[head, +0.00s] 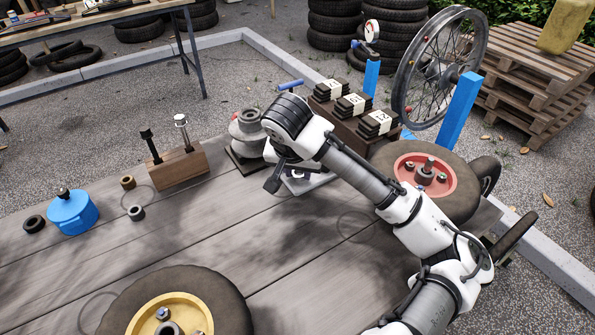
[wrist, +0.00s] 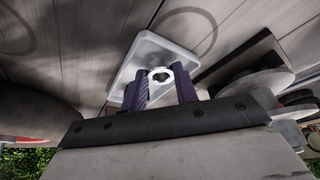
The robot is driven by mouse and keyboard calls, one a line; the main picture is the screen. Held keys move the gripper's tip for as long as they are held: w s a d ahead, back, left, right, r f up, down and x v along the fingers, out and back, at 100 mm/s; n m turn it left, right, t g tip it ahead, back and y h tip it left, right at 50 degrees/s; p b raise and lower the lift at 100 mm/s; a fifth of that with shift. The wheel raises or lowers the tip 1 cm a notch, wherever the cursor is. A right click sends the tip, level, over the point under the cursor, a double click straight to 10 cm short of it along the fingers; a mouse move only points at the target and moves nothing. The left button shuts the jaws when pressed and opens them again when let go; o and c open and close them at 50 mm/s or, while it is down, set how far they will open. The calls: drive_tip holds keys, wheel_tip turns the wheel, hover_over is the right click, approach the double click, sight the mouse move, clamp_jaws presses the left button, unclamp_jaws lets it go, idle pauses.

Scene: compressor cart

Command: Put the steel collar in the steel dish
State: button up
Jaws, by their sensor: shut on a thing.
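My gripper (wrist: 160,88) is shut on the steel collar (wrist: 160,70), a small pale ring seen between the fingertips in the wrist view. The steel dish (wrist: 150,45) is a shallow, pale, square tray with rounded corners. It lies beyond the fingertips, and the collar appears over it. I cannot tell the gap between collar and dish. In the head view the dish (head: 312,185) shows only partly, behind and below my gripper (head: 296,175). The collar is mostly hidden there.
A stack of grey discs (head: 248,130) stands close behind the gripper. A red-hubbed wheel (head: 432,180) lies to the right, a yellow-hubbed wheel (head: 175,308) in front. Loose rings, a blue pot (head: 72,212) and a wooden block (head: 178,167) are left. The middle boards are clear.

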drive_tip(key=shift+f, duration=0.2)
drive_tip(key=o, duration=0.8)
drive_tip(key=shift+r, duration=0.25)
drive_tip(key=p+v, duration=0.1)
drive_tip(key=v, duration=1)
drive_tip(key=shift+s+r+p, duration=0.2)
drive_tip(key=shift+r+p, duration=0.1)
drive_tip(key=shift+p, duration=0.1)
drive_tip(key=shift+a, duration=0.1)
